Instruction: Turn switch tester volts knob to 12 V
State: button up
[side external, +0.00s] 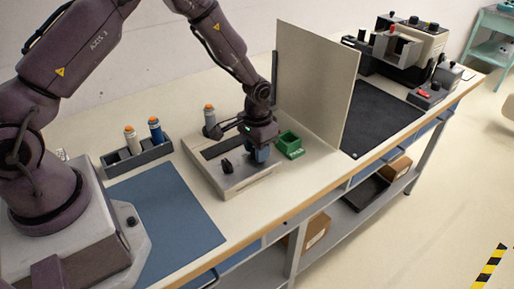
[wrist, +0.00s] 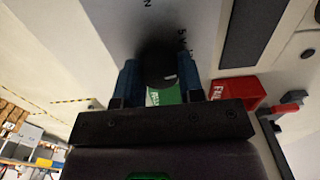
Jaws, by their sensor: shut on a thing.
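The switch tester (side external: 240,185) is a low pale box on the bench in the side view. My gripper (side external: 260,156) points down over its right part. In the wrist view my gripper (wrist: 160,82) has its two blue fingers on either side of a dark round knob (wrist: 161,62) and is shut on it. Small dark markings show on the pale panel (wrist: 190,15) around the knob, too blurred to read fully. The knob's pointer and setting cannot be made out. In the side view my gripper hides this knob.
A black control (side external: 226,166) stands on the tester's front left part. A green bin (side external: 290,145) sits to the right, before an upright beige board (side external: 315,85). A red bin (wrist: 238,91) shows in the wrist view. A rack (side external: 140,157) holds orange-topped cylinders at left.

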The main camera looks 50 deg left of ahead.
jog(key=shift+m, duration=1.1)
jog(key=o, duration=0.9)
notch_tip(320, 180, up, 13)
jog(key=shift+r, duration=0.1)
